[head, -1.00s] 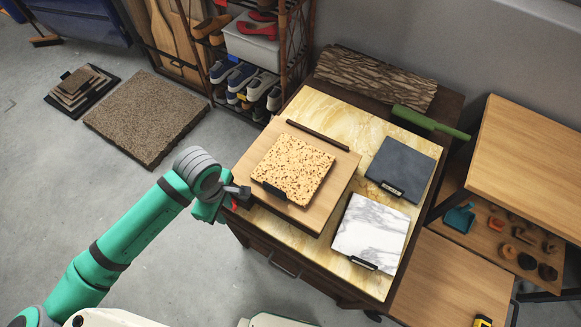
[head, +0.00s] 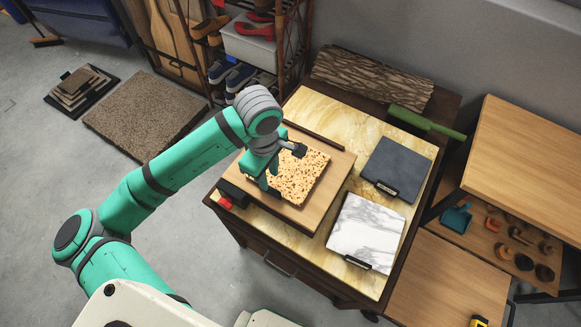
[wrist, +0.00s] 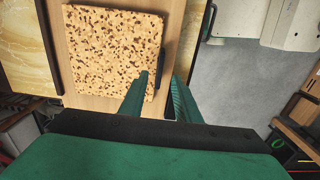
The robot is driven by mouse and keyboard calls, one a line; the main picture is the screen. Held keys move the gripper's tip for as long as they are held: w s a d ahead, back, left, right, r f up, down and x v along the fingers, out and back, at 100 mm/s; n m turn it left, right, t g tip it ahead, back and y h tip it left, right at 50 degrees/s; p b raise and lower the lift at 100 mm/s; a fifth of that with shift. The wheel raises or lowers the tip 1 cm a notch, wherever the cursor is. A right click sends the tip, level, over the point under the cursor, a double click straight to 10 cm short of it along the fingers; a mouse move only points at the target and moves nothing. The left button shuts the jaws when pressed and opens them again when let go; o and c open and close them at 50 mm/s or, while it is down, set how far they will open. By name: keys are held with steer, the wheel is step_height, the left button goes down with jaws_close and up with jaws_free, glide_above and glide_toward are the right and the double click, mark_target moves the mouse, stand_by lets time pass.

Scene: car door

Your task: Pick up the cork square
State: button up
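The cork square (head: 304,177) is tan with dark brown flecks. It lies flat on a light wooden board (head: 335,187) on the cabinet top. In the wrist view, the cork square (wrist: 115,48) fills the upper left, with a black clip (wrist: 163,66) at its right edge. My gripper (head: 262,182) is over the near left edge of the cork square and hides that part in the head view. In the wrist view, the two green fingers of my gripper (wrist: 160,78) stand apart around the clip edge. I cannot tell whether they touch it.
A dark slate square (head: 397,166) and a white marble square (head: 368,230) lie to the right on the yellow stone top (head: 330,112). A dark strip (head: 313,136) edges the board's back. A black and red object (head: 228,197) sits at the left corner. A green-handled tool lies behind (head: 425,121).

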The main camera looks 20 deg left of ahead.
steer(key=shift+a+f, duration=0.15)
steer(key=shift+f, duration=3.55)
jaws_close()
